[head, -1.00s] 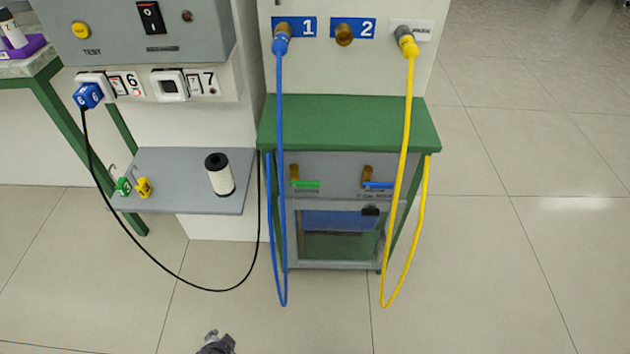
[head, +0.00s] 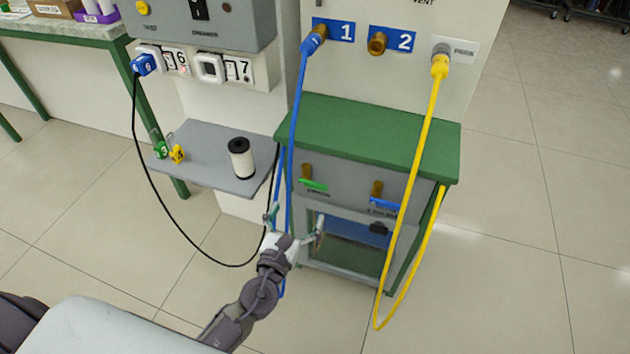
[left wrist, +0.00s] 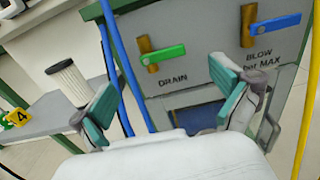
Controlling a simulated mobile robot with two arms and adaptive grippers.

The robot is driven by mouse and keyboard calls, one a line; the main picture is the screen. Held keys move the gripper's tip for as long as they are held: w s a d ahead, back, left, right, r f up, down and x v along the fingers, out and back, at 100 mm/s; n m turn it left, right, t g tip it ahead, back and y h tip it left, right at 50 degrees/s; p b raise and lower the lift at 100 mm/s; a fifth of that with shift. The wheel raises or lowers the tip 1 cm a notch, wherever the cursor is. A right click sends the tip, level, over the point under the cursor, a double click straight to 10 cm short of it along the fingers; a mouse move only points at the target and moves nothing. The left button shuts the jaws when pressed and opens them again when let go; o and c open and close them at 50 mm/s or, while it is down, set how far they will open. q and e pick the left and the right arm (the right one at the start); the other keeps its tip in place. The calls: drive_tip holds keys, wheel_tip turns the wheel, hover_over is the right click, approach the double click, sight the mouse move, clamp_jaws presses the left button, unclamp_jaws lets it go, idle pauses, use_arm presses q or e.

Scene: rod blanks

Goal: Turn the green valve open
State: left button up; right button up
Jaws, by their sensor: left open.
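The green valve handle (head: 314,185) sits on a brass stem on the grey panel under the green bench top. It points sideways to the right, and in the left wrist view the green handle (left wrist: 163,55) is above the word DRAIN. My left gripper (head: 296,226) is open and empty, in front of and below the green valve, apart from it. In the left wrist view its two fingers (left wrist: 165,103) are spread wide, with the valve beyond and above the gap between them. My right gripper is not in view.
A blue valve handle (head: 385,203) is right of the green one. A blue hose (head: 297,110) hangs close to the left gripper, and a yellow hose (head: 422,150) hangs at right. A grey shelf (head: 205,172) holds a white filter cylinder (head: 241,160) and tags.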

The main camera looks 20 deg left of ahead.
sight(312, 184)
use_arm(q)
drive_tip(key=w, duration=1)
drive_tip(key=shift+d, duration=0.25)
drive_tip(key=c, duration=1.1)
